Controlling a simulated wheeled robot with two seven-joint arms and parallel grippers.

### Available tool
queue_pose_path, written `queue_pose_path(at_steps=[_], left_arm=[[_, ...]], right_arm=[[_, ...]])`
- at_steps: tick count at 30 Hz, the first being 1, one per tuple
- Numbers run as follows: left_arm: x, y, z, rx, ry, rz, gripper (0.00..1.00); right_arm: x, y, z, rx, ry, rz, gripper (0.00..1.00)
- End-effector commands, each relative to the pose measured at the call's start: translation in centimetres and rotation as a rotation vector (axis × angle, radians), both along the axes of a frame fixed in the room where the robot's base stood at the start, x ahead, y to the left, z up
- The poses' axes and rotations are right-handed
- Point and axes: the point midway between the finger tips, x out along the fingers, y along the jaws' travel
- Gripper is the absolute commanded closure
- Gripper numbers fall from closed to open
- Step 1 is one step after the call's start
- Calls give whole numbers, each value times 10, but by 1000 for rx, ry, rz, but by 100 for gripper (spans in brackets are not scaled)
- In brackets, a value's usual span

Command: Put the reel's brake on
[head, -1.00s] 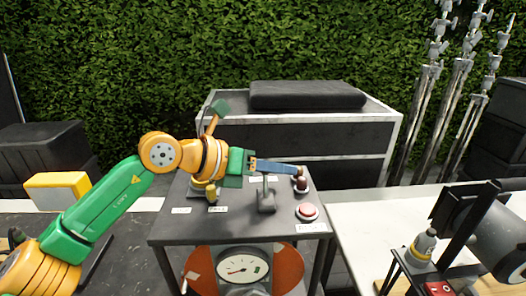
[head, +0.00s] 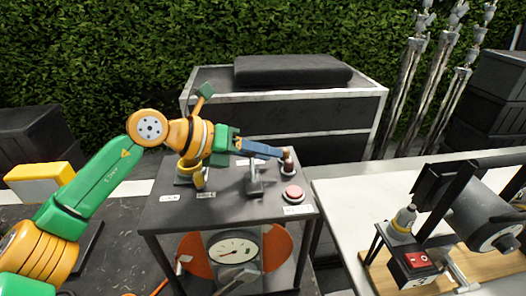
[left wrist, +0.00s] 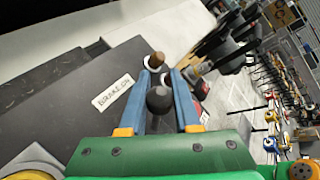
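A grey lever (head: 255,180) stands upright on the top. My right gripper is out of view.
A brown-topped knob (head: 287,165) stands close to the left fingertips. A white label (left wrist: 113,91) lies on the top. A machine with a red switch (head: 417,260) stands on the white table (head: 345,205) at right. A dark cabinet (head: 330,125) stands behind.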

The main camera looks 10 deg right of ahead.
Motion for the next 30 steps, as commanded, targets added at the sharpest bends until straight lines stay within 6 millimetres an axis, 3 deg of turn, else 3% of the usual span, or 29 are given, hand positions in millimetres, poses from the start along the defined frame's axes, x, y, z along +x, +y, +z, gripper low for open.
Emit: queue_pose_path(at_steps=[1,3,4,13,22,30], left_arm=[[0,0,-1,2,2,-1,58],[0,0,-1,3,1,-1,39],[0,0,-1,2,1,-1,39],[-1,3,0,1,-1,0,39],[-16,51,26,1,-1,2,39],[-19,58,34,2,2,-2,39]], right_arm=[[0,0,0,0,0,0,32],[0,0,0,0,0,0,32],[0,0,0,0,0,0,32],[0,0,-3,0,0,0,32],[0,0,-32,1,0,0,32],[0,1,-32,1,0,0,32]])
